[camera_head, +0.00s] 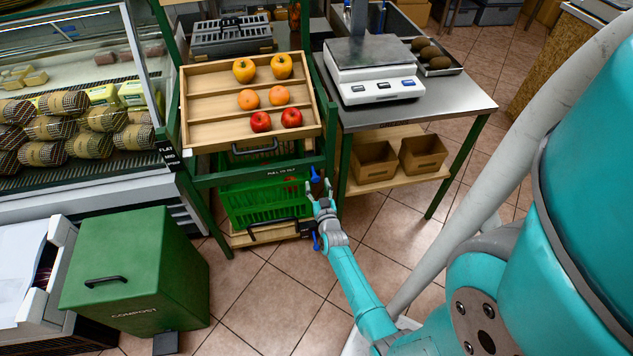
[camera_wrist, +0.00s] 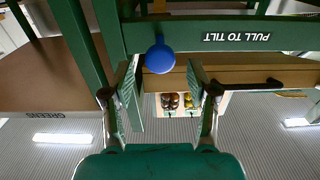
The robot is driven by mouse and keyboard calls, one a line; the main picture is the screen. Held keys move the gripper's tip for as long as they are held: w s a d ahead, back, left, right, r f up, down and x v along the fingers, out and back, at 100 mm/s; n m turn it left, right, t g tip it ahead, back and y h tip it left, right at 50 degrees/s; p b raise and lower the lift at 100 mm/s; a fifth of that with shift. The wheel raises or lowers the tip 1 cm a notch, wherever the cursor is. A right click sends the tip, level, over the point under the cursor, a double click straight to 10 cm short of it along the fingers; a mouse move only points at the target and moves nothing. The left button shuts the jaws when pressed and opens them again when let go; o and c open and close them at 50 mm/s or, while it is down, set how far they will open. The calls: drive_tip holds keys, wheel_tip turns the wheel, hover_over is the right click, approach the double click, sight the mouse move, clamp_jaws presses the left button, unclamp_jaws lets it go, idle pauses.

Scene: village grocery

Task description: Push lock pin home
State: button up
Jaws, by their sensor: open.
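A blue round knob, which looks like the head of the lock pin (camera_head: 315,174), sits on the right front post of the green display stand. In the wrist view the blue knob (camera_wrist: 160,56) appears straight ahead, between the finger lines and beyond the tips, beside the upside-down "PULL TO TILT" label (camera_wrist: 242,37). Another blue knob (camera_head: 316,241) sits lower on the stand.
A steel table (camera_head: 455,98) with a scale (camera_head: 372,70) stands to the right. A green compost bin (camera_head: 135,270) stands at left. The tiled floor before the stand is clear.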

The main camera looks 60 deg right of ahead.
drive_tip(key=shift+x, duration=1.2)
clamp_jaws()
